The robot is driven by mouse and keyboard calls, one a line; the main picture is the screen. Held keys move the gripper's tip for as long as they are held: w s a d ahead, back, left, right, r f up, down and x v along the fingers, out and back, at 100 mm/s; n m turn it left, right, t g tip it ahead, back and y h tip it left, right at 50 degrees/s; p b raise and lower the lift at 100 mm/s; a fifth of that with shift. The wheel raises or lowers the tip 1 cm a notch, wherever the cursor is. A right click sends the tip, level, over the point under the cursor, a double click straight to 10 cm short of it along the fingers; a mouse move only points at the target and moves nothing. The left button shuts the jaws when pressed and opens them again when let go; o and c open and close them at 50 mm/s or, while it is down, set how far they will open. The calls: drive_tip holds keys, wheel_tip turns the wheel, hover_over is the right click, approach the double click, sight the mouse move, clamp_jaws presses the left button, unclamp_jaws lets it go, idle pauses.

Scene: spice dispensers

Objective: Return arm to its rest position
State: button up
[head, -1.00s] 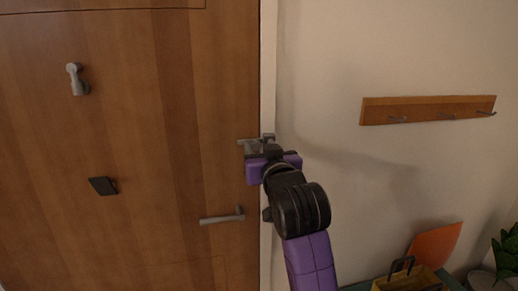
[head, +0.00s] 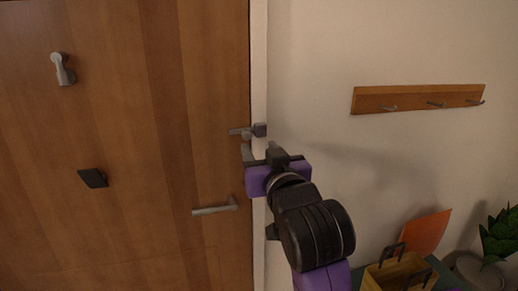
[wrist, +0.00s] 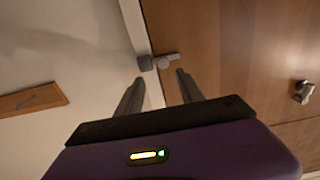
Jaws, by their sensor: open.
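My gripper (head: 259,152) is purple and black, raised in front of the door's right edge and frame. It is open, with nothing between its fingers. In the wrist view its two fingers (wrist: 158,92) are spread, pointing toward a small grey latch (wrist: 158,62) at the door edge. The latch (head: 247,131) in the head view lies just above and beyond the fingertips. A gap shows between the fingers and the latch in the wrist view.
The wooden door (head: 130,130) has a lever handle (head: 215,208), a grey knocker (head: 62,69) and a dark plate (head: 93,178). A hook rail (head: 418,98) hangs on the right wall. A yellow bag (head: 400,274), orange sheet (head: 427,232) and plant (head: 500,238) stand lower right.

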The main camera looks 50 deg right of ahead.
idle(0.4)
wheel_tip(320, 180, up, 5)
drive_tip(key=a+t, duration=0.2)
drive_tip(key=s+a+f+n+t+y, duration=0.2)
drive_tip(key=s+a+f+n+y, duration=0.15)
drive_tip(key=a+f, duration=0.35)
drive_tip(key=s+a+f+n+t+y, duration=0.25)
drive_tip(key=s+a+f, duration=0.2)
drive_tip(key=f, duration=0.45)
drive_tip(key=s+a+f+g+y, duration=0.2)
drive_tip(key=s+a+f+g, duration=0.1)
drive_tip(key=s+f, duration=0.5)
drive_tip(key=s+a+f+g+y, duration=0.2)
drive_tip(key=s+f, duration=0.7)
drive_tip(key=s, duration=0.6)
drive_tip(key=a+g, duration=0.1)
drive_tip(key=a, duration=0.1)
drive_tip(key=shift+a+f+n+g, duration=0.15)
drive_tip(key=shift+a+n+g, duration=0.2)
drive_tip(key=shift+a+n, duration=0.05)
drive_tip(key=shift+w, duration=0.1)
